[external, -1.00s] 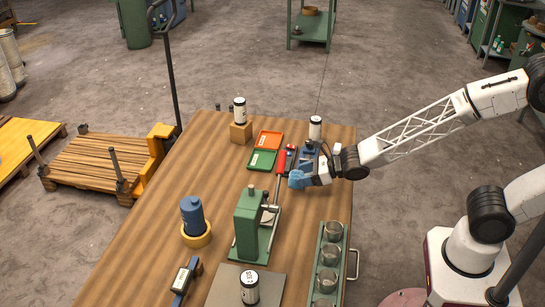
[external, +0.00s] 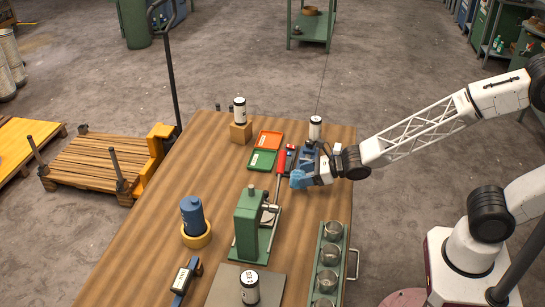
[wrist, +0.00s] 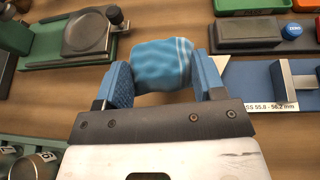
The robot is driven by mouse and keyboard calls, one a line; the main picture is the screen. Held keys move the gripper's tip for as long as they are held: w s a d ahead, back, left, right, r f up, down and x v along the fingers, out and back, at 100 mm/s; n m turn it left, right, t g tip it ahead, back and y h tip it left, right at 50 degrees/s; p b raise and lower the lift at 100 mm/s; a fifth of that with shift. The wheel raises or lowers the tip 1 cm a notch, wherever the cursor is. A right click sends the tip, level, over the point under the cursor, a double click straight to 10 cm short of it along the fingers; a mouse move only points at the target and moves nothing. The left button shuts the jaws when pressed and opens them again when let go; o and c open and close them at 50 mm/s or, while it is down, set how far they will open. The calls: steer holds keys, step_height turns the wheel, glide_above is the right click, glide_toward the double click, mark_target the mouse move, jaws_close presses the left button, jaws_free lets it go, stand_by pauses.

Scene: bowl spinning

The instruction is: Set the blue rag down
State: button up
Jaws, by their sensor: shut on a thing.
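The blue rag (wrist: 163,64) is a bunched cloth with pale stripes, seen between the blue fingers in the wrist view. My gripper (wrist: 160,82) is shut on it. In the external view the rag (external: 298,178) shows at the tip of my gripper (external: 306,178), over the right side of the wooden table (external: 150,225). It is right of the red-handled tool and close to a blue fixture. Whether the rag touches the tabletop cannot be told.
The green press (external: 248,225) stands left and nearer. A green rack with metal cups (external: 330,265) lies along the right edge. Green (external: 262,160) and orange (external: 268,140) trays and a white canister (external: 315,128) stand farther back. Bare wood shows left of the press.

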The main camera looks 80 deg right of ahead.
steer(key=shift+w+d, duration=0.1)
steer(key=shift+w, duration=0.05)
steer(key=shift+w+d+r, duration=0.1)
steer(key=shift+w+d, duration=0.4)
steer(key=shift+w, duration=0.25)
steer(key=shift+w+d+r, duration=0.15)
steer(key=shift+w+d, duration=0.3)
steer(key=shift+w, duration=0.35)
steer(key=shift+w+d+r, duration=0.1)
steer(key=shift+w+d, duration=0.4)
steer(key=shift+w, duration=0.25)
steer(key=shift+m+h, duration=0.5)
steer(key=shift+h, duration=0.1)
steer(key=shift+w+d+f, duration=0.1)
steer(key=shift+w+d, duration=0.75)
steer(key=shift+w, duration=0.35)
steer(key=shift+w+d+f, duration=0.1)
steer(key=shift+w+d, duration=0.75)
steer(key=shift+w, duration=0.35)
steer(key=shift+w+d+f, duration=0.1)
steer(key=shift+w+d, duration=0.75)
steer(key=shift+w, duration=0.35)
glide_above(237, 164)
steer(key=shift+s+f, duration=0.45)
steer(key=shift+f, duration=0.2)
steer(key=shift+w, duration=0.4)
steer(key=shift+f, duration=1.8)
steer(key=shift+f, duration=0.1)
